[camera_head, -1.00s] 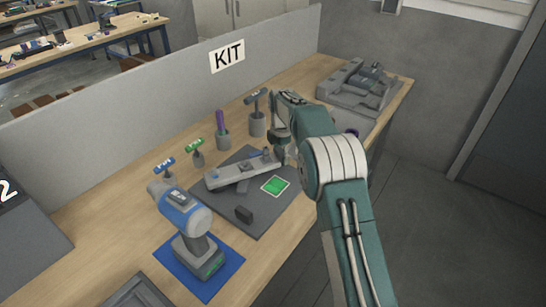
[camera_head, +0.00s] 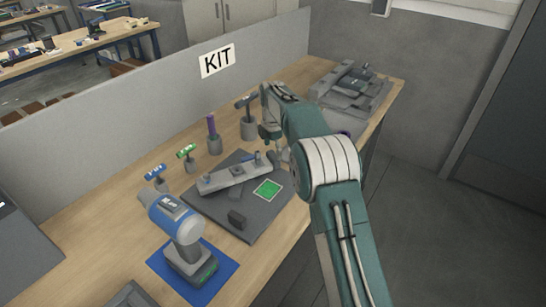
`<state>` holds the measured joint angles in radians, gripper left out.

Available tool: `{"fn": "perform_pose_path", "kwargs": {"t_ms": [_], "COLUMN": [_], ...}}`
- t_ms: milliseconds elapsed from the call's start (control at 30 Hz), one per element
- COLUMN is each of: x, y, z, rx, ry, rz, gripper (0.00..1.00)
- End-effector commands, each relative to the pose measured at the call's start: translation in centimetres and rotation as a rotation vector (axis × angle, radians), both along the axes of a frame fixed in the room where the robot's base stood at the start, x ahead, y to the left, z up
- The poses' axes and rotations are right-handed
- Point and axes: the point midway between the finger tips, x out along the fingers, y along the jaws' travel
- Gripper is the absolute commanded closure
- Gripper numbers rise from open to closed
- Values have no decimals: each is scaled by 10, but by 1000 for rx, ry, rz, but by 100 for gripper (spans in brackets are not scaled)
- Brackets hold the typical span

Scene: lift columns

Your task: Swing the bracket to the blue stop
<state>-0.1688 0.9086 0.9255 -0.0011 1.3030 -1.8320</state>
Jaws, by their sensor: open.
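The bracket (camera_head: 232,177) is a light grey bar lying across a dark grey plate (camera_head: 225,209). Its right end is close to my gripper (camera_head: 276,152), and a small bluish peg (camera_head: 257,158) stands near that end. I cannot tell whether this peg is the blue stop. My gripper is open at the bracket's right end, partly hidden by my own arm. I cannot tell whether the fingers touch the bracket.
A blue and grey drill (camera_head: 177,227) stands on a blue mat (camera_head: 217,281) at the front left. Several tools in holders, including a purple-handled one (camera_head: 212,128), line the back. A grey partition (camera_head: 130,95) closes the far side. A grey vise-like fixture (camera_head: 350,85) sits at the far right.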

Motion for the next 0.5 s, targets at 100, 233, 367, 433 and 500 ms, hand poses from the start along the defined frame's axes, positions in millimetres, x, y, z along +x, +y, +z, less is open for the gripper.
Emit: {"fn": "perform_pose_path", "kwargs": {"t_ms": [100,233,367,433,500], "x": [2,2,2,2,2], "y": [1,1,0,0,0], "z": [30,56,74,80,84], "rx": [1,-1,-2,-3,-2], "ry": [-7,-3,1,3,5], "rz": [1,0,0,0,0], "gripper": [0,0,0,0,0]}}
